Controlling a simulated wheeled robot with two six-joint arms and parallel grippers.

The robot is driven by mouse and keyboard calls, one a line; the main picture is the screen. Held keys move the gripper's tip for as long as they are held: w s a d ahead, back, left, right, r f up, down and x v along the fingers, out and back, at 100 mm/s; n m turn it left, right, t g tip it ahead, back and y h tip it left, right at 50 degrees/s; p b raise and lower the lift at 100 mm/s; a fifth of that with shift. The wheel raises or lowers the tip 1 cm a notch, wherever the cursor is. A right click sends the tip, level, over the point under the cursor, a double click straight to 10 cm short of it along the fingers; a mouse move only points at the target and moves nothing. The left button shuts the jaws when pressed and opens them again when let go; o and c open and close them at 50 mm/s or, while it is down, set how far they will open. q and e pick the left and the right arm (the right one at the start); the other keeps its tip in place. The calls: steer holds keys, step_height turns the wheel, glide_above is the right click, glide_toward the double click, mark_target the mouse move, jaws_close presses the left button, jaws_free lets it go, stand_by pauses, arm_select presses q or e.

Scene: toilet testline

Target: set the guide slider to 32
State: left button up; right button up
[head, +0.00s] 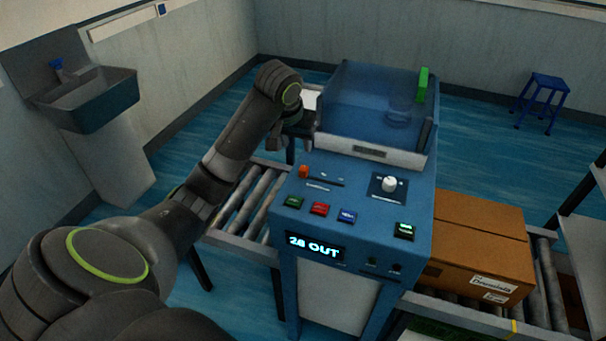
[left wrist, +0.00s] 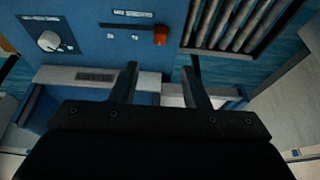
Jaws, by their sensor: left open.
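The guide slider's orange knob (head: 304,171) sits at the left end of its dark slot (head: 326,180) on the blue machine's sloped panel. The knob also shows in the left wrist view (left wrist: 160,35), at the right end of the slot there. The display (head: 316,247) reads what looks like "28 OUT". My left gripper (head: 283,143) is just behind and left of the knob in the head view, apart from it. In the left wrist view its two fingers (left wrist: 162,75) are spread with nothing between them, and the knob lies beyond the tips. My right gripper is not in view.
A white dial (head: 389,184) and green, red and blue buttons (head: 319,209) share the panel. A clear blue cover (head: 365,100) stands behind it. Roller conveyors (head: 253,205) run both sides; a cardboard box (head: 478,245) rests at right.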

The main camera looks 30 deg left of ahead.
mark_target(303, 168)
arm_select(q)
steer(key=x, duration=1.3)
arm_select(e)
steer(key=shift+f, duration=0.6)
arm_select(q)
steer(key=shift+c, duration=0.3)
jaws_close()
